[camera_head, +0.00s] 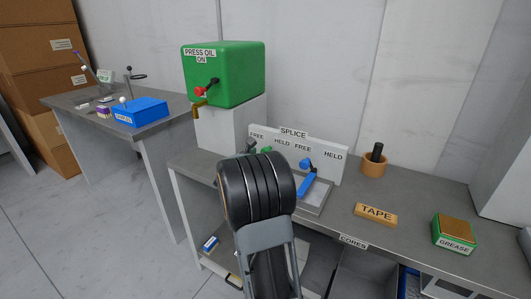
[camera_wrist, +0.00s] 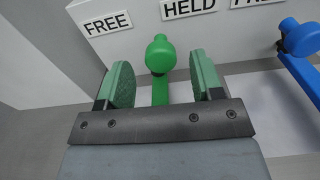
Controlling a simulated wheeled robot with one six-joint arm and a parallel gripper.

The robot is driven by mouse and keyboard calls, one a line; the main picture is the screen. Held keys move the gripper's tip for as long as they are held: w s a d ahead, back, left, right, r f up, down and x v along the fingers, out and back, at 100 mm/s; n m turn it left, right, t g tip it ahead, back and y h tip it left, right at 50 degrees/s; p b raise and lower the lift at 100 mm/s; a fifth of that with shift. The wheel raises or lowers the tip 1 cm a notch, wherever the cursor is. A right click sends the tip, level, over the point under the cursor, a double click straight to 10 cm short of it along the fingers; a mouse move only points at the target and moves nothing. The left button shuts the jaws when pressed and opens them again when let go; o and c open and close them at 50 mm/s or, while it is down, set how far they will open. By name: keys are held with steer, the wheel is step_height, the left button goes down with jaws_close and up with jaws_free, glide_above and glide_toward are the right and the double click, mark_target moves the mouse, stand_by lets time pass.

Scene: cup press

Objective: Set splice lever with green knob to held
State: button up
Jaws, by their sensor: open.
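The splice panel (camera_head: 316,156) stands on the grey bench with FREE and HELD labels for two levers. In the wrist view the green knob (camera_wrist: 160,53) sits on a green lever (camera_wrist: 160,92), below and between its FREE and HELD labels. The knob also shows small in the head view (camera_head: 267,149), partly hidden by my arm. My gripper (camera_wrist: 163,78) is open, its green-padded fingers on either side of the green lever, with a visible gap on each side. In the head view my arm hides most of the gripper.
The blue lever (camera_head: 306,179) stands close to the right of the green one. A tape block (camera_head: 376,214), a brown cup (camera_head: 374,166) and a grease box (camera_head: 454,233) are farther right. A green press oil box (camera_head: 228,75) on a white stand (camera_head: 230,127) rises at the left.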

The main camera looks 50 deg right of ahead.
mark_target(266, 150)
steer(key=shift+x, duration=1.9)
steer(key=shift+c, duration=0.3)
steer(key=c, duration=0.9)
steer(key=f+m+b, duration=0.1)
steer(key=b, duration=0.2)
steer(key=shift+s+m+b, duration=0.3)
steer(key=shift+s, duration=0.05)
steer(key=shift+s+d+r+m+b, duration=0.15)
steer(key=shift+s+m+b, duration=0.15)
steer(key=shift+m+b, duration=0.5)
steer(key=o, duration=1)
steer(key=shift+c, duration=0.2)
